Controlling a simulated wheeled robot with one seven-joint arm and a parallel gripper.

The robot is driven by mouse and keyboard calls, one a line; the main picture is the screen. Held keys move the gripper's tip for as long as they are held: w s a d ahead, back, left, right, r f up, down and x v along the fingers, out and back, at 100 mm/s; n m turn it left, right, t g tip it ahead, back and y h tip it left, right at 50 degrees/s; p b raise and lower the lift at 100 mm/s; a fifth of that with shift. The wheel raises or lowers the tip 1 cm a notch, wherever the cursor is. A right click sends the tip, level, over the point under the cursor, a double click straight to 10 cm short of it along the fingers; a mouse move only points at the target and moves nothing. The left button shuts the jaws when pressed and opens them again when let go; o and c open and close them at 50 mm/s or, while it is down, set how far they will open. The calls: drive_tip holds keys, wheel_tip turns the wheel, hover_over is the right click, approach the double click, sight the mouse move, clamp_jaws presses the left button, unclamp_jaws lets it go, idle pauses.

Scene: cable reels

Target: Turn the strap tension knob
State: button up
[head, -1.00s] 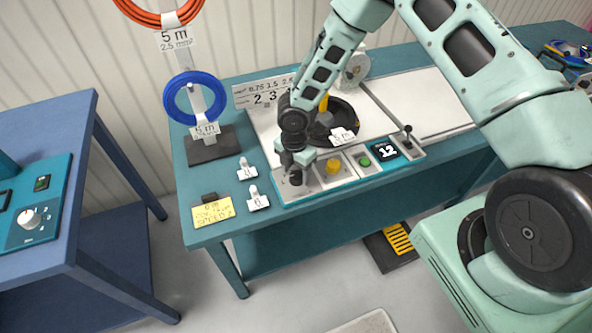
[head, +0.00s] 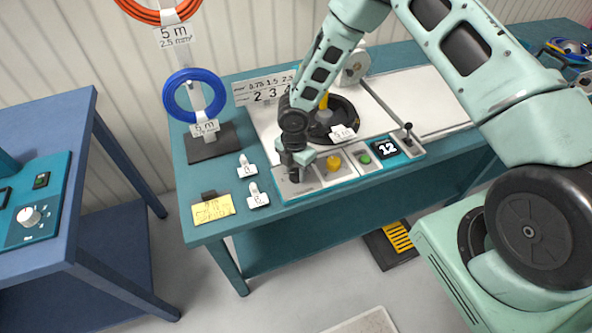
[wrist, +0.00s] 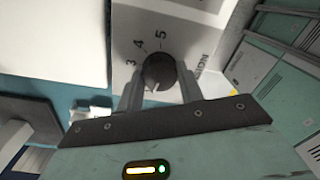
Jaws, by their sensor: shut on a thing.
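The strap tension knob is a small black round knob (wrist: 159,71) with a pale pointer mark, on a light panel. The wrist view shows it between my two fingers, with the numbers 3, 4 and 5 around its far side. A printed label beside it is partly hidden by a finger. My gripper (head: 296,167) points down at the left end of the control panel in the head view and is shut on the knob. In that view my gripper mostly covers the knob.
A black reel plate (head: 345,113) lies behind. White tags (head: 258,196) and a yellow note (head: 213,209) lie at left.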

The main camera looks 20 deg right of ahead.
drive_tip(key=m+b, duration=0.2)
drive_tip(key=m, duration=0.1)
drive_tip(key=shift+f+m+b, duration=0.15)
drive_tip(key=shift+m+b, duration=0.15)
drive_tip(key=shift+m, duration=0.1)
drive_tip(key=m+b, duration=0.2)
drive_tip(key=m, duration=0.1)
drive_tip(key=shift+m, duration=0.3)
drive_tip(key=m+b, duration=0.1)
drive_tip(key=m, duration=0.2)
drive_tip(key=shift+m+b, duration=0.3)
drive_tip(key=shift+b, duration=0.1)
drive_tip(key=shift+m+y+b, duration=0.3)
drive_tip(key=shift+m+b, duration=0.45)
drive_tip(key=shift+m, duration=1.55)
drive_tip(key=o, duration=1)
drive_tip(key=shift+r, duration=0.2)
